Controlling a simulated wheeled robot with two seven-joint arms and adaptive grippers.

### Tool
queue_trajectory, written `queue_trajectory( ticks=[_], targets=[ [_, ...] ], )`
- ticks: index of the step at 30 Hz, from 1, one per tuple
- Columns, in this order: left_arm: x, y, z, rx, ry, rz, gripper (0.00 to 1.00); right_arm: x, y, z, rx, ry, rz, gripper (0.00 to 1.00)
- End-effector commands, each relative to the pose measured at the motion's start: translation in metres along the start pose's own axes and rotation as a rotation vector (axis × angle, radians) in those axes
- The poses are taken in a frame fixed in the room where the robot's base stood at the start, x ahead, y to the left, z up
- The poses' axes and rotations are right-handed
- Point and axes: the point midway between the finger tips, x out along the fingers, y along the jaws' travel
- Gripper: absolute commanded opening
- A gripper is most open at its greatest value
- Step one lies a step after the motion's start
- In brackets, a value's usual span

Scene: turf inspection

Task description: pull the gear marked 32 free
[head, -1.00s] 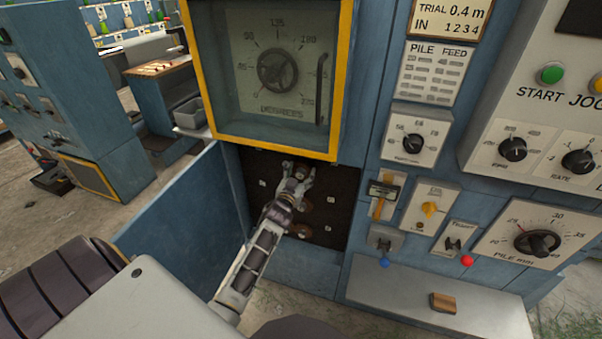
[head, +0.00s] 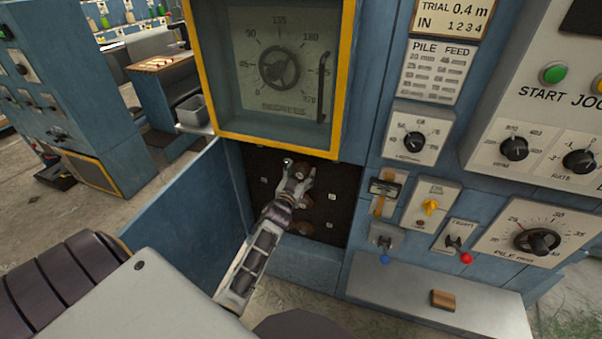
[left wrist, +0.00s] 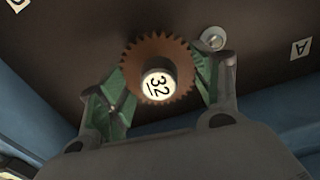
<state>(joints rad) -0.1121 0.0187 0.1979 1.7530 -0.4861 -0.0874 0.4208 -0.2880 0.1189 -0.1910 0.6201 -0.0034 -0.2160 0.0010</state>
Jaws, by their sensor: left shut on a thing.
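The gear marked 32 (left wrist: 158,52) is a brown toothed wheel with a pale round hub bearing the number. My left gripper (left wrist: 160,90) is shut on it, with green-lined fingers at both sides. A bare metal peg (left wrist: 213,38) shows on the dark back plate beside the gear, and the gear appears clear of it. In the head view my left gripper (head: 298,177) reaches into the open recess below the yellow-framed window, and the peg (head: 288,162) shows just left of it. The right gripper is not in view.
An open blue door (head: 185,210) stands left of the recess. The yellow-framed box (head: 335,80) overhangs it. A grey shelf (head: 400,300) with a wooden block (head: 443,300) juts out at right.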

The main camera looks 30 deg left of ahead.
Motion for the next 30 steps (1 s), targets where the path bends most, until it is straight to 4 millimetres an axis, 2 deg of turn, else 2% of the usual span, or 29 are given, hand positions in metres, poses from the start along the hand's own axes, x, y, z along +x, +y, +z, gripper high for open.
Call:
queue_trajectory(
  ticks=[3, 8, 14, 24, 30],
  targets=[
    [0.000, 0.000, -0.001, 0.000, 0.001, 0.000, 0.41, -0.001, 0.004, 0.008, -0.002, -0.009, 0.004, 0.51],
    [0.000, 0.000, -0.001, 0.000, 0.002, 0.000, 0.41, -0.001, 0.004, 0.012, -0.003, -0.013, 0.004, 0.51],
    [-0.003, 0.000, -0.001, 0.000, 0.001, 0.000, 0.41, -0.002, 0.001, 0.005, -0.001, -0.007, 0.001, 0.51],
    [-0.019, 0.000, -0.001, 0.000, 0.000, 0.000, 0.41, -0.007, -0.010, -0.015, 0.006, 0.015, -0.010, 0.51],
    [-0.028, 0.000, -0.001, 0.000, 0.000, 0.000, 0.41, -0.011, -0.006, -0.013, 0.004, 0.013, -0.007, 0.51]
  ],
)
